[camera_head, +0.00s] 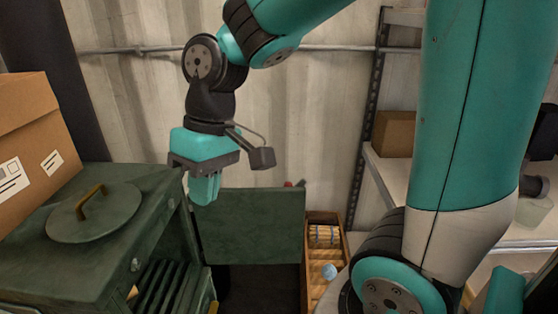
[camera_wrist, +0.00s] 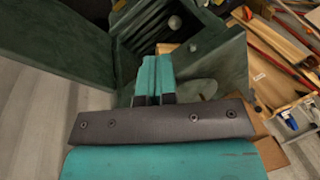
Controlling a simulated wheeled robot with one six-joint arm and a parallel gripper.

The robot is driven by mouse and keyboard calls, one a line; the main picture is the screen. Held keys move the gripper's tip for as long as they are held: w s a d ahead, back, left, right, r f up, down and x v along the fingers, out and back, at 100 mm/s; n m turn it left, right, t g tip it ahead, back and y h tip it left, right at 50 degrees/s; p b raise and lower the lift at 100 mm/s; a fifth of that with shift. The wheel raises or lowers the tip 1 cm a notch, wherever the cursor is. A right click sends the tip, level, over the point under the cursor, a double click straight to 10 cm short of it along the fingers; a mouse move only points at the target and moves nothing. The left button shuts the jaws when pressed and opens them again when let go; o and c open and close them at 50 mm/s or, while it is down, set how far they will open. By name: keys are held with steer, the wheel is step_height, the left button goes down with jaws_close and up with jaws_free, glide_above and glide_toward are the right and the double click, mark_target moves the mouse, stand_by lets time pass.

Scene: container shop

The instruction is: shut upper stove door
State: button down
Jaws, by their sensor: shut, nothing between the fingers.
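The dark green stove (camera_head: 110,220) stands at the left with a round handled lid (camera_head: 95,212) on top. Its upper door (camera_head: 255,225) is open, a flat panel reaching out to the right from the stove's front. Slats show inside the opening. My gripper (camera_head: 204,190) is shut and empty, pointing down near the stove's front top corner and in front of the door's left end. In the wrist view the shut fingers (camera_wrist: 155,62) show at the middle, with the door (camera_wrist: 60,40) at upper left and the slatted opening beyond. I cannot tell whether the fingers touch anything.
A cardboard box (camera_head: 32,140) sits on the stove's left side. A wooden crate (camera_head: 310,272) with items stands on the floor right of the door. A shelf (camera_head: 395,175) stands at the right by the corrugated wall.

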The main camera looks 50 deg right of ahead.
steer(key=w+d+r+m+p, duration=0.2)
steer(key=w+d+m+p, duration=0.25)
steer(key=w+d, duration=0.65)
steer(key=w+d+f+m+g+p, duration=0.1)
steer(key=w+d+f+m+p, duration=0.15)
steer(key=d, duration=0.55)
steer(key=w+d+f+m+g+p, duration=0.1)
steer(key=w+d+f+m, duration=0.15)
steer(key=d, duration=0.65)
steer(key=s+d+f+m+p, duration=0.2)
steer(key=d+f+m, duration=0.1)
steer(key=d, duration=0.4)
steer(key=s+a+f, duration=0.4)
steer(key=a+f, duration=0.1)
steer(key=f, duration=0.4)
steer(key=shift+s+a+f+g+p, duration=0.15)
steer(key=shift+s+a+g+p, duration=0.05)
steer(key=shift+s+g+p, duration=0.15)
steer(key=shift+s, duration=0.1)
